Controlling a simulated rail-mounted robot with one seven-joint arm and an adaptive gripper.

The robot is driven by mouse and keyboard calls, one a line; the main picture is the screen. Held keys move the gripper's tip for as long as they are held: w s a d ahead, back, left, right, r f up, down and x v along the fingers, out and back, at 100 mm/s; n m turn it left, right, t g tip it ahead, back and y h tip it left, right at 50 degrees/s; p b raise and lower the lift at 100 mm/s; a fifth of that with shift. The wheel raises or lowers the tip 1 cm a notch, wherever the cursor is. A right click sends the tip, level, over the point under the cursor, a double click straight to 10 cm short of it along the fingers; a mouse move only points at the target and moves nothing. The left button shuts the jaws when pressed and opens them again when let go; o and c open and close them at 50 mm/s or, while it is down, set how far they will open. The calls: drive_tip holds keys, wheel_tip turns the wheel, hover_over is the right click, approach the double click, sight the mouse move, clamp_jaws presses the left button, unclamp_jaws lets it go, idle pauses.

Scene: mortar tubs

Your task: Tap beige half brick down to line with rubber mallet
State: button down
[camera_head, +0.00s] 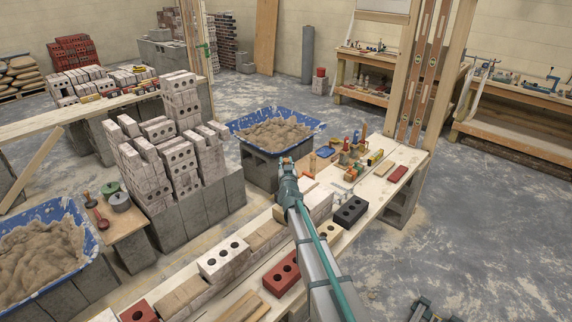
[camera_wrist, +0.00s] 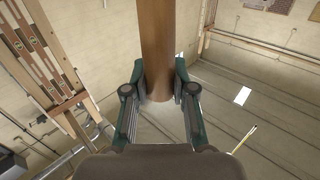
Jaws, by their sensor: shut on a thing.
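My gripper (camera_head: 287,168) is at the far end of my outstretched arm, above the brick course on the long bench. In the wrist view my gripper (camera_wrist: 159,85) is shut on a thick brown round shaft (camera_wrist: 158,40), which looks like the mallet's handle. The mallet's head does not show clearly in either view. Beige bricks lie in the course: one (camera_head: 181,296) near the front and a pair of pieces (camera_head: 264,237) beyond a white holed brick (camera_head: 222,258). I cannot tell which is the half brick, or where the line is.
A red holed brick (camera_head: 282,273) and a black one (camera_head: 350,211) lie right of the course. Tools and small items (camera_head: 345,155) crowd the bench's far end. A blue mortar tub (camera_head: 276,128) stands behind, with stacked bricks (camera_head: 180,140) to the left. The right floor is mostly clear.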

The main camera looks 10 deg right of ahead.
drive_tip(key=shift+f+b, duration=0.5)
drive_tip(key=shift+b, duration=1.15)
drive_tip(key=shift+r, duration=0.15)
drive_tip(key=shift+r+p, duration=0.2)
drive_tip(key=shift+p, duration=0.35)
wheel_tip(320, 180, up, 5)
drive_tip(key=p, duration=0.5)
drive_tip(key=shift+r, duration=0.1)
